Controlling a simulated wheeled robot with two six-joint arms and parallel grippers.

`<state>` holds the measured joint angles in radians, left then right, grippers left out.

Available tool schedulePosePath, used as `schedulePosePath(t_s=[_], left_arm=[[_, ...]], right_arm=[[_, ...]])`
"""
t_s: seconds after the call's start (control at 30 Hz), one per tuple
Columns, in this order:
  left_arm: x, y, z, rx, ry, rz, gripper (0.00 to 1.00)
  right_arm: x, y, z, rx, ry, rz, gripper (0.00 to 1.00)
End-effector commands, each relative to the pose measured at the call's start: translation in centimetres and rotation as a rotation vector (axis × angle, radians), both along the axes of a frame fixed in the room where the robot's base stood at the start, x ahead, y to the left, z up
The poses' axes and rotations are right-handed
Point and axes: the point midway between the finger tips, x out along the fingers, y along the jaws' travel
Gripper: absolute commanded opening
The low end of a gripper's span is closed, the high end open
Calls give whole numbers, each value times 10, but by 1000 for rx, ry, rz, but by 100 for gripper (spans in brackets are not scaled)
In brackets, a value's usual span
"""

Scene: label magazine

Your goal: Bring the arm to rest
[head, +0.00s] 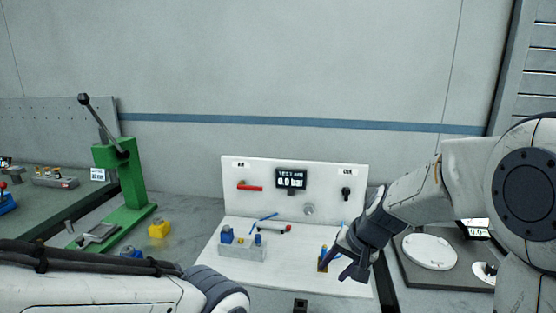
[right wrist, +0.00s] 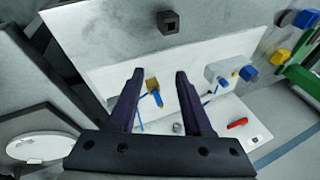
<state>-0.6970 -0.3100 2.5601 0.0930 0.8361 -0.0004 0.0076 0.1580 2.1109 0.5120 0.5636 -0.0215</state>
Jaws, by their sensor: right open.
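My right gripper (head: 342,262) is open above the front right part of the white test panel's base (head: 345,285). Its two dark fingers also show spread in the right wrist view (right wrist: 156,80). A small brass block with a blue part (right wrist: 152,87) appears between the fingertips there, with nothing gripped.
The panel carries a display (head: 291,180), a red lever (head: 250,187) and a black knob (head: 346,193). A grey block with blue parts (head: 243,248) stands on its base. A green press (head: 125,180) is at left, a round white plate (head: 430,251) at right. A dark square piece (head: 300,305) lies in front.

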Motion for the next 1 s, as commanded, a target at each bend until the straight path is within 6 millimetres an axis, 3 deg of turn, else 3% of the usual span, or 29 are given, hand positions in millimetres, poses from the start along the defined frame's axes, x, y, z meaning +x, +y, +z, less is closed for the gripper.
schedulePosePath(t_s=[0.03, 0.1, 0.37, 0.4, 0.77, 1.0], left_arm=[[0, 0, 0, 0, 0, 0, 45], [0, 0, 0, 0, 0, 0, 45], [0, 0, 0, 0, 0, 0, 45], [0, 0, -17, -1, -1, 0, 45], [0, 0, -106, 0, 0, 0, 45], [0, 0, -192, 0, 0, 0, 45]], right_arm=[[-24, -10, -14, -67, 21, 39, 50], [-52, -24, -31, -155, 39, 99, 50], [-139, -55, -72, -375, 82, 335, 50], [-138, -51, -87, -378, 78, 353, 50], [-159, -5, -160, -363, 89, 508, 50], [-190, 34, -232, -355, 104, 669, 50]])
